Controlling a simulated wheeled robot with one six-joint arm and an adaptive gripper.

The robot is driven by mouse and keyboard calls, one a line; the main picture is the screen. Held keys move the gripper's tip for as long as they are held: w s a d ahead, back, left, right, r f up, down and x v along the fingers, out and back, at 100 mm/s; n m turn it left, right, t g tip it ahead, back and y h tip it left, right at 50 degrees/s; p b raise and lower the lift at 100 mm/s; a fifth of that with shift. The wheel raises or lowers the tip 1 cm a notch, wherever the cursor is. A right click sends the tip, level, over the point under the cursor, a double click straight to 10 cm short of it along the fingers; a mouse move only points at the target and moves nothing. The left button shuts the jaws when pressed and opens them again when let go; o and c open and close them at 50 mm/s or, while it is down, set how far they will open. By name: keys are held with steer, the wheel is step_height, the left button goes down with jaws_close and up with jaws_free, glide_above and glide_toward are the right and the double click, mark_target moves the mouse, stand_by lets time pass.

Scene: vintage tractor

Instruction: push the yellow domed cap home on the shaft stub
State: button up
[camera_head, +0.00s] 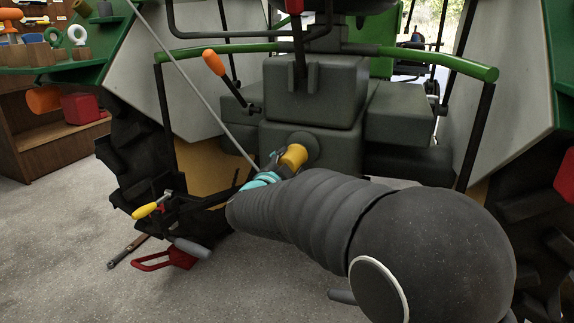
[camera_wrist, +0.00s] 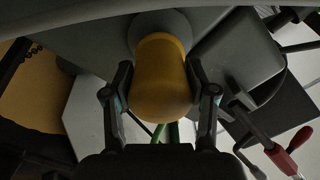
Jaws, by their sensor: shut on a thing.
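The yellow domed cap (camera_wrist: 160,85) is between the two fingers of my gripper (camera_wrist: 160,95) in the wrist view. My gripper is shut on it, with one finger on each side. The cap's far end lies against or just before a round grey flange (camera_wrist: 178,24); I cannot tell whether there is a gap. In the head view the cap (camera_head: 293,157) points at the round boss (camera_head: 304,143) on the grey tractor housing. My gripper (camera_head: 275,168) is partly hidden behind my arm. The shaft stub is hidden.
A lever with an orange grip (camera_head: 213,62) rises left of the housing. Green bars (camera_head: 222,51) run above it. A yellow-handled tool (camera_head: 146,210) and a red-framed thing (camera_head: 166,261) are low at left. A large tyre (camera_head: 140,160) stands at left.

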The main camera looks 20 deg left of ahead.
steer(key=shift+w+d, duration=0.1)
steer(key=shift+w, duration=1.35)
steer(key=o, duration=1.2)
steer(key=shift+o, duration=0.2)
steer(key=shift+s, duration=0.1)
